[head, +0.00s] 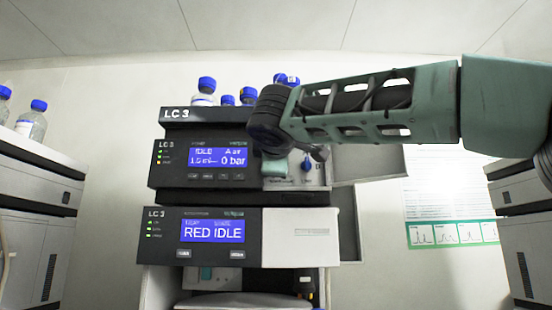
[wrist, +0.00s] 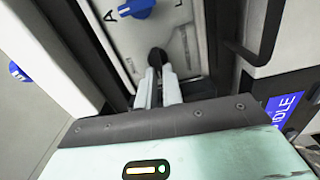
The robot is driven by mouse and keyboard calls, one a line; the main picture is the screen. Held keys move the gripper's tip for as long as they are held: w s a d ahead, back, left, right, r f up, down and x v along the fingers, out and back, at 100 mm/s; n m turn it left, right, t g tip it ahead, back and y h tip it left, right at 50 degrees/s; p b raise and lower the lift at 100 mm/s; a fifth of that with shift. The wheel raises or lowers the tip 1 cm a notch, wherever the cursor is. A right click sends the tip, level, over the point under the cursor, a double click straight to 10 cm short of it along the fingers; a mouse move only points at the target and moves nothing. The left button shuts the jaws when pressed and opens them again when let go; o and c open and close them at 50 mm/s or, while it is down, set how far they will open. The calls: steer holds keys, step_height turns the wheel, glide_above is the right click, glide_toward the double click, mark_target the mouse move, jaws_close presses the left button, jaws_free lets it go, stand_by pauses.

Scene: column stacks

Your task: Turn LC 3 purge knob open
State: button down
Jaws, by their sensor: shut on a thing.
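The LC 3 stack (head: 176,114) stands in the middle of the head view. Its pump module shows a blue display (head: 218,157) reading IDLE and 0 bar. On the module's pale right panel (head: 322,178) is a blue knob (head: 308,164), with my gripper (head: 273,165) just to its left. In the wrist view, my gripper's two pale fingers (wrist: 158,74) are closed on a dark knob (wrist: 157,57) on that panel. I take this to be the purge knob; its label is unreadable and the fingers partly cover it. My gripper hides it in the head view.
A blue knob (wrist: 137,8) sits close beside the held one in the wrist view. A lower LC 3 module (head: 300,236) reads RED IDLE. Blue-capped bottles (head: 206,90) stand on top of the stack. Other instruments stand at left (head: 38,205) and right (head: 525,225).

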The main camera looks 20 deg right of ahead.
steer(key=shift+f+n, duration=0.1)
steer(key=shift+n, duration=0.3)
steer(key=c, duration=1.5)
jaws_free()
steer(key=shift+c, duration=0.2)
steer(key=shift+s, duration=0.1)
steer(key=b+v, duration=0.3)
steer(key=v, duration=1.4)
